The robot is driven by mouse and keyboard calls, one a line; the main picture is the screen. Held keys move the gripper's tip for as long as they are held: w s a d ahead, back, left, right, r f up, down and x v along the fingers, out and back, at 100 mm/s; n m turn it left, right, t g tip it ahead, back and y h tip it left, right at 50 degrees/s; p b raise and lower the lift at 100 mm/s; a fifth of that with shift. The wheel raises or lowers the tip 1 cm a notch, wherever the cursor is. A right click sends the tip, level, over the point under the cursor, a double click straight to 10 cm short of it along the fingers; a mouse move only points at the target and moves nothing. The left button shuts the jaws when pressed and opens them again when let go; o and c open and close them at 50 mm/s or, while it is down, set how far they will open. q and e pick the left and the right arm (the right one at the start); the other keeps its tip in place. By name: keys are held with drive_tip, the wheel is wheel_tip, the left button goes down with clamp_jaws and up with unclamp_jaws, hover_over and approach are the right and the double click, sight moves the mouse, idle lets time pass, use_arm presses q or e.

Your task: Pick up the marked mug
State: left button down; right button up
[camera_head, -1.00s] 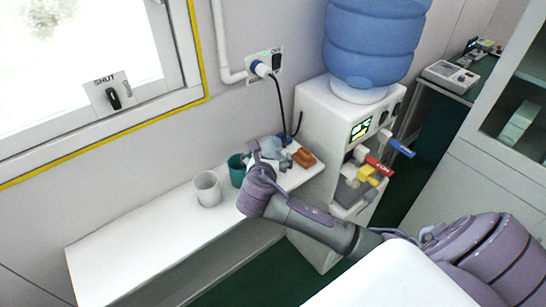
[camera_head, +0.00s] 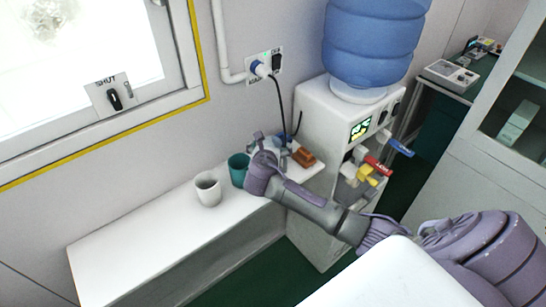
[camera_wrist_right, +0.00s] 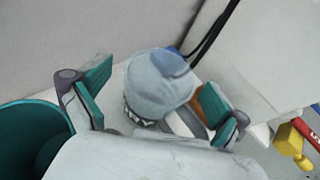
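My right gripper (camera_head: 266,143) is over the far end of the white bench, beside the water dispenser. In the right wrist view my right gripper (camera_wrist_right: 155,103) is open, with its teal finger pads spread apart. Between and beyond them is a pale blue-grey rounded object (camera_wrist_right: 158,82) with a dark patterned band near its lower edge and a bluer patch at upper right. It may be the marked mug, but I cannot tell for sure. No finger visibly touches it. In the head view the gripper mostly hides it. My left gripper is not in view.
A teal mug (camera_head: 237,172) and a whitish mug (camera_head: 208,190) stand on the bench (camera_head: 135,240), left of the gripper. An orange-brown object (camera_head: 303,157) lies near the dispenser (camera_head: 316,112). A black cable hangs behind. The bench's left part is clear.

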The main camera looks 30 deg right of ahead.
drive_tip(key=c, duration=1.1)
